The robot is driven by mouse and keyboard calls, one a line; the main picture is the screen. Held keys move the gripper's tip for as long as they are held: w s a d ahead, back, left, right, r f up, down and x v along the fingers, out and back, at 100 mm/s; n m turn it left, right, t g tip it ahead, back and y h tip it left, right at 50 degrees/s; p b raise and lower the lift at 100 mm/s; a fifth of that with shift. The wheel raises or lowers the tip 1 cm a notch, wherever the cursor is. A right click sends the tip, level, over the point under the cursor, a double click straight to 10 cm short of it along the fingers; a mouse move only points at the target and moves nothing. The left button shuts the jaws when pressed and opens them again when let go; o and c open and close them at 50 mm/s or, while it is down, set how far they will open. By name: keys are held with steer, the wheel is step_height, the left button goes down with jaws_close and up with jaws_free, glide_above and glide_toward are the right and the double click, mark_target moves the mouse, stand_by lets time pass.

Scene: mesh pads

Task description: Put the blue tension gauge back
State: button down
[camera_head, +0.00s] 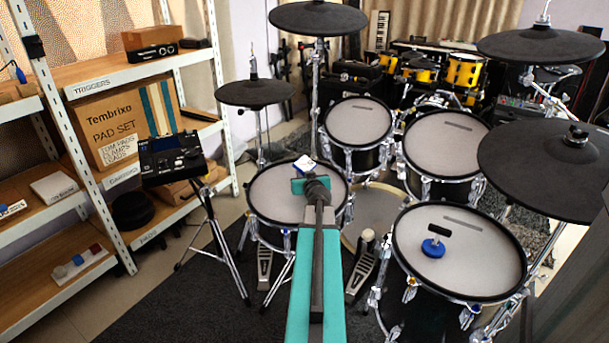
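A blue round gauge (433,247) with a dark bar-shaped top sits on the white mesh head of the front right drum (470,270). My gripper (311,182) is at the end of the teal arm, over the snare-like pad (275,200) in the middle, well to the left of the gauge. I see it from behind, so its fingertips are hidden and I cannot tell whether it is open.
Black cymbal pads (545,165) overhang the right side. A drum module (172,158) stands on a tripod at left. Shelves (100,195) line the left wall; a low shelf holds a white holder (80,262) with red and blue pieces. Dark carpet (180,310) is open at front left.

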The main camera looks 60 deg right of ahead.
steer(key=shift+f+b, duration=0.2)
steer(key=shift+b, duration=0.1)
steer(key=c, duration=1.5)
jaws_free()
steer(key=shift+o, duration=0.2)
steer(key=shift+s+a, duration=0.1)
steer(key=shift+a, duration=0.1)
